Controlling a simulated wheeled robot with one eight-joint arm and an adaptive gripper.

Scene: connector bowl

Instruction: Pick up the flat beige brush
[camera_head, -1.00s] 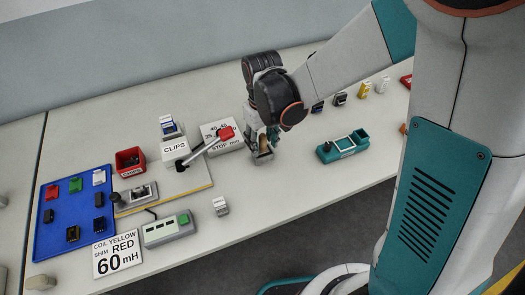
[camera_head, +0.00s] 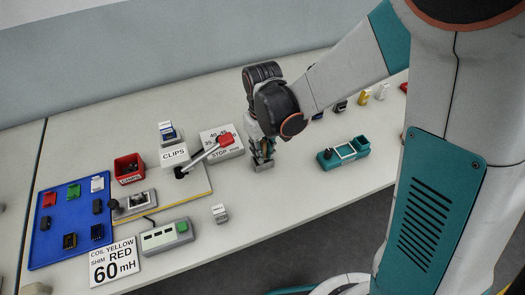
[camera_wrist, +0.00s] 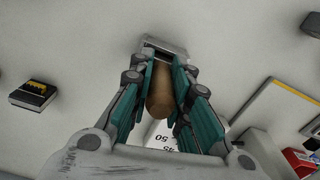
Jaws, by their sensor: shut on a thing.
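My gripper (camera_head: 264,162) is low over the table, right of the white box with numbers and STOP on it. In the wrist view my gripper (camera_wrist: 160,75) has its teal fingers closed on both sides of the brush (camera_wrist: 160,92). The brush shows as a brown, rounded handle running lengthwise between the fingers. A pale grey flat piece lies across the fingertips, and I cannot tell whether it belongs to the brush. In the head view the fingers mostly hide the brush. I cannot tell whether it touches the table.
A lever with a red knob (camera_head: 226,139) stands close left of my gripper. A teal device (camera_head: 343,153) lies to the right, and a small white block (camera_head: 219,213) in front. A CLIPS box (camera_head: 174,155), red bin (camera_head: 128,168) and blue tray (camera_head: 52,246) are further left.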

